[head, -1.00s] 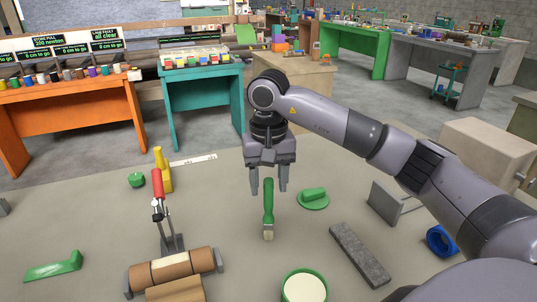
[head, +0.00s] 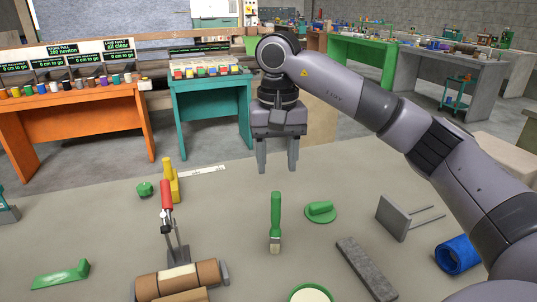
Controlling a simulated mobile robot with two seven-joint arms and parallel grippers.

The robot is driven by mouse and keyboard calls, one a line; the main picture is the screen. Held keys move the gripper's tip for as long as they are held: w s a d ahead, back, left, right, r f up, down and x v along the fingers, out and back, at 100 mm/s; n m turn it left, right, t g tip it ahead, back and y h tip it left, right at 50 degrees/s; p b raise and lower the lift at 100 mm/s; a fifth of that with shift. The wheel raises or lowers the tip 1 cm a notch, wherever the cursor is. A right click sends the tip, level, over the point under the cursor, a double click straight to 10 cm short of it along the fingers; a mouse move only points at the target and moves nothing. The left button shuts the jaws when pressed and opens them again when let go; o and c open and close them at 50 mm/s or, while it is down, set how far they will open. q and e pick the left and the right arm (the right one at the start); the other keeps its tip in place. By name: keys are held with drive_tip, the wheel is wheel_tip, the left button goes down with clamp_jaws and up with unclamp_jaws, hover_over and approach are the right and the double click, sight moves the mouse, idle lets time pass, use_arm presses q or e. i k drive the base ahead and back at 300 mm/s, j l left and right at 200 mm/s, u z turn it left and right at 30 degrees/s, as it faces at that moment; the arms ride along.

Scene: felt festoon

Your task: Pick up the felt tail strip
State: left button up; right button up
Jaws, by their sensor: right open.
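A dark grey, speckled strip (head: 366,268), which looks like the felt tail strip, lies flat on the table (head: 110,225) at the lower right, slanting down to the right. Nothing covers it. My right gripper (head: 278,168) points down with its two fingers apart and empty. It is above the far part of the table, up and to the left of the strip and well apart from it. My left gripper is not in view.
A green-handled brush (head: 275,220) and a green-handled disc (head: 320,212) lie left of the strip. A green-rimmed pot (head: 310,294) and a red-handled clamp over a roll (head: 167,200) stand nearby.

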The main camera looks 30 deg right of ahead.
sight(373, 279)
drive_tip(key=k, duration=1)
